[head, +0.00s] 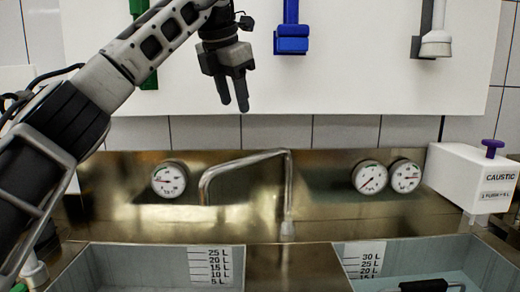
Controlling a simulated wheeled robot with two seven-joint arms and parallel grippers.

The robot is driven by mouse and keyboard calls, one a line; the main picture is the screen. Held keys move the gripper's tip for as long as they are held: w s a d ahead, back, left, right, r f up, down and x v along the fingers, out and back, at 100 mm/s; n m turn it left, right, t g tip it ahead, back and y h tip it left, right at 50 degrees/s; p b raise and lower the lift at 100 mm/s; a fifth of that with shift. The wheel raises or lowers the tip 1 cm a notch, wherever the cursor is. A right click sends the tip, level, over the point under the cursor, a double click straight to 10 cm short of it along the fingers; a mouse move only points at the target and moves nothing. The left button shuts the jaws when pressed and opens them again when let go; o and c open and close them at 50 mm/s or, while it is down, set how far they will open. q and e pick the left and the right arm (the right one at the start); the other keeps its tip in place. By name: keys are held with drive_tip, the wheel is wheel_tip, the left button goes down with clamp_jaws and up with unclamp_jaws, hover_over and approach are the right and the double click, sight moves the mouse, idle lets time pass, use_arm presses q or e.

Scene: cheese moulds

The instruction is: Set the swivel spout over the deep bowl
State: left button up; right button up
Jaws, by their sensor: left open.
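The swivel spout (245,161) is a bent metal pipe. It rises from a post between the two bowls, runs left, and its outlet hangs down on the left, toward the left bowl (112,252). The left bowl has a scale up to 25 L. The right bowl (490,262) has a scale up to 30 L; I cannot tell their depths from this view. My left gripper (235,104) is open and empty, fingers pointing down, in front of the white wall board and above the spout in the picture. My right gripper is not in view.
Round gauges (169,179) sit on the metal back panel. A white box marked CAUSTIC (473,178) with a purple knob stands at right. A dark handle-like thing (424,285) shows at the right bowl. Blue (291,38) and white (435,43) tools hang on the board.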

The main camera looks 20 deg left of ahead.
use_arm(q)
approach(246, 158)
drive_tip(key=x, duration=0.9)
drive_tip(key=shift+p, duration=0.3)
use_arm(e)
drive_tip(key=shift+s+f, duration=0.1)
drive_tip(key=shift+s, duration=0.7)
use_arm(q)
clamp_jaws()
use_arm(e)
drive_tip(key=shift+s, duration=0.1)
